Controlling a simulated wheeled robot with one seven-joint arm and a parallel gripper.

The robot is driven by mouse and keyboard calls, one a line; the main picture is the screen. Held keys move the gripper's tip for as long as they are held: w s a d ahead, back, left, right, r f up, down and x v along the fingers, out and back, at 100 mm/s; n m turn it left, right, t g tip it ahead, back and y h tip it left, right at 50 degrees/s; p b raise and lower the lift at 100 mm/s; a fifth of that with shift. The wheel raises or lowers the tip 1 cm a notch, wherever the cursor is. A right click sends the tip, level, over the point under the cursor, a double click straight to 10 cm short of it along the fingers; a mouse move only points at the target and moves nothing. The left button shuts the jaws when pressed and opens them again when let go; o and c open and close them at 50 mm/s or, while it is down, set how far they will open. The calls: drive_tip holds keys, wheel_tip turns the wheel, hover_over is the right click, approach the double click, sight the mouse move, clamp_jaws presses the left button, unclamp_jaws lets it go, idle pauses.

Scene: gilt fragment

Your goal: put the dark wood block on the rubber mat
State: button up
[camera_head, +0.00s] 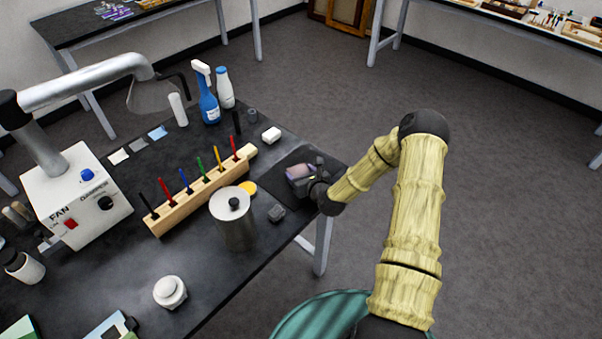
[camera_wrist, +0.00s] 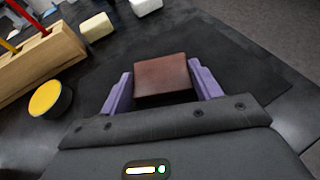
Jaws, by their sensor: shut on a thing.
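The dark wood block (camera_wrist: 162,76) is reddish brown and sits between the two purple fingers of my gripper (camera_wrist: 163,88) in the wrist view. My gripper (camera_head: 300,174) is shut on it, over the black rubber mat (camera_wrist: 225,52). In the head view the mat (camera_head: 270,181) lies at the right corner of the dark table, and the block is mostly hidden by the gripper. I cannot tell whether the block touches the mat or is held just above it.
A wooden rack (camera_head: 205,192) with several coloured tools stands left of the mat. A yellow-topped round tin (camera_head: 247,188), a metal canister (camera_head: 233,218), a small dark grey object (camera_head: 276,213) and a white block (camera_head: 271,135) are near the mat. The table's right edge is close.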

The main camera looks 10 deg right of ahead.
drive_tip(key=shift+f, duration=0.2)
drive_tip(key=o, duration=1)
drive_tip(key=shift+r, duration=0.1)
drive_tip(key=shift+r, duration=0.15)
drive_tip(key=shift+s+d, duration=0.1)
drive_tip(key=shift+s, duration=0.05)
drive_tip(key=b+v, duration=0.2)
drive_tip(key=v, duration=0.9)
drive_tip(key=shift+s+r, duration=0.15)
drive_tip(key=shift+s, duration=0.15)
